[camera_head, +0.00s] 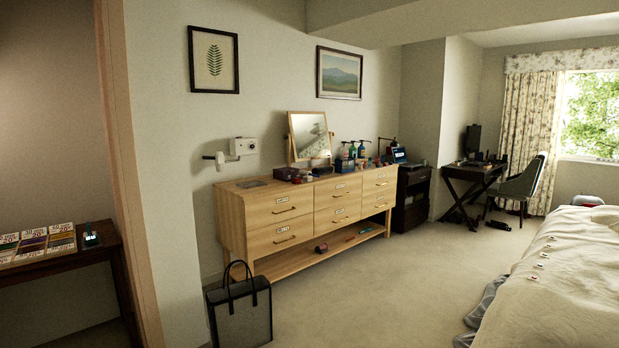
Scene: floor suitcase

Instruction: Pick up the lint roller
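I cannot pick out the lint roller for certain at this distance. A small dark and red cylinder-like item (321,248) lies on the low open shelf of the wooden dresser (262,270). Longer red and teal items (364,232) lie farther right on the same shelf. They are too small to identify. The dresser top (262,186) holds a tilted mirror (310,135), several bottles (352,151) and small boxes (287,174). My gripper is not in view.
A dark tote bag (240,312) stands on the floor before the dresser's left end. A bed (560,285) fills the right side. Carpet (390,290) between them is clear. A desk (472,175) and chair (522,185) stand at the back. A side table (60,258) is at left.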

